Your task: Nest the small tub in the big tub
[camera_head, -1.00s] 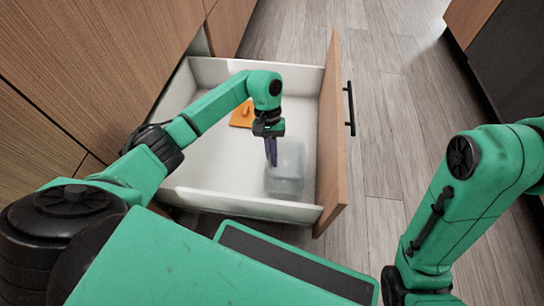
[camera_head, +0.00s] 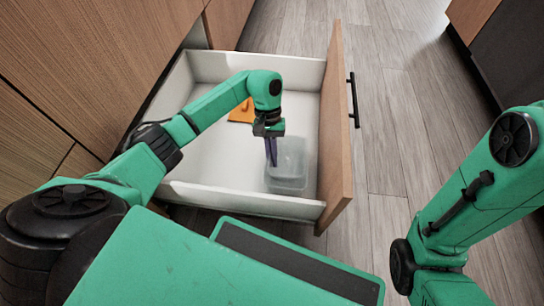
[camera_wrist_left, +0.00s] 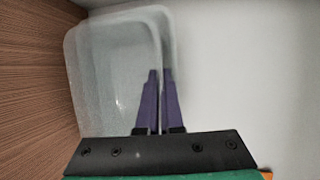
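Two clear tubs stand in the open drawer. In the left wrist view the small tub (camera_wrist_left: 112,75) shows with the rim and wall of the big tub (camera_wrist_left: 172,35) around its far and right sides. In the head view the small tub (camera_head: 291,152) and the big tub (camera_head: 288,186) overlap near the drawer front; their outlines are faint and I cannot tell how deep the small one sits. My left gripper (camera_head: 271,160) points down at the tubs' left side. Its purple fingers (camera_wrist_left: 159,75) are close together with the small tub's wall between them. My right gripper is out of view.
The white drawer (camera_head: 215,165) is pulled out, its wooden front (camera_head: 336,130) on the right with a black handle (camera_head: 353,100). An orange object (camera_head: 242,111) lies at the back of the drawer. The drawer floor left of the tubs is clear.

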